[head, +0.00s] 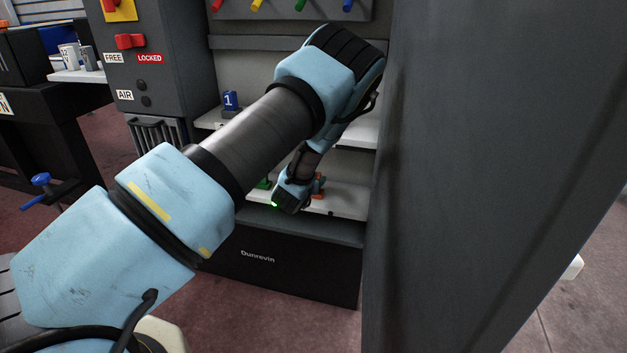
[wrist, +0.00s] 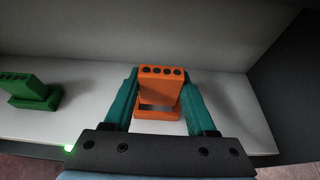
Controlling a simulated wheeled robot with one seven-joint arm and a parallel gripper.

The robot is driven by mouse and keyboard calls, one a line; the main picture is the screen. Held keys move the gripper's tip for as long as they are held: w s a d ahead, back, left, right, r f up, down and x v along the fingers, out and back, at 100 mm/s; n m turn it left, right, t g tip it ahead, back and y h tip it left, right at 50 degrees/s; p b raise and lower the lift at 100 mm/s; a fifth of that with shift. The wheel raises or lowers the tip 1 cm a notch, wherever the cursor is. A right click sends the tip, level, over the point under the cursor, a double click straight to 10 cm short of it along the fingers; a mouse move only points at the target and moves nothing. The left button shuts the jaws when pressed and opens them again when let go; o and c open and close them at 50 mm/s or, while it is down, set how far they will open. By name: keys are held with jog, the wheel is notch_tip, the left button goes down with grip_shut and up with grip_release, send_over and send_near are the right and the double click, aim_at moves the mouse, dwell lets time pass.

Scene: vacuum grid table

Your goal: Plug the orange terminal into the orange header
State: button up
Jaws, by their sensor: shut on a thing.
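My gripper (head: 290,197) is low over the white shelf in the head view. In the wrist view its teal fingers stand on either side of an orange block, shut on it. This block, which I take as the orange terminal (wrist: 161,86), has a row of dark holes along its top. I cannot tell whether the two are joined or apart. Some orange (head: 319,186) also shows beside my gripper in the head view.
A green block (wrist: 27,90) with similar holes stands on a foot to the left on the shelf (wrist: 85,85). A grey wall (head: 480,170) rises close on the right. A blue block marked 1 (head: 231,101) stands further back. The shelf between green and orange is clear.

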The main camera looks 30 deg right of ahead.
jog(key=shift+f+b, duration=1.3)
jog(key=shift+f, duration=0.25)
jog(key=o, duration=1.2)
jog(key=shift+c, duration=0.2)
jog(key=shift+o, duration=1.4)
jog(key=shift+a, duration=0.1)
jog(key=shift+f, duration=0.1)
jog(key=shift+a, duration=0.1)
notch_tip(320, 180, up, 4)
jog(key=p, duration=0.3)
jog(key=shift+w+f, duration=0.1)
jog(key=shift+f, duration=0.1)
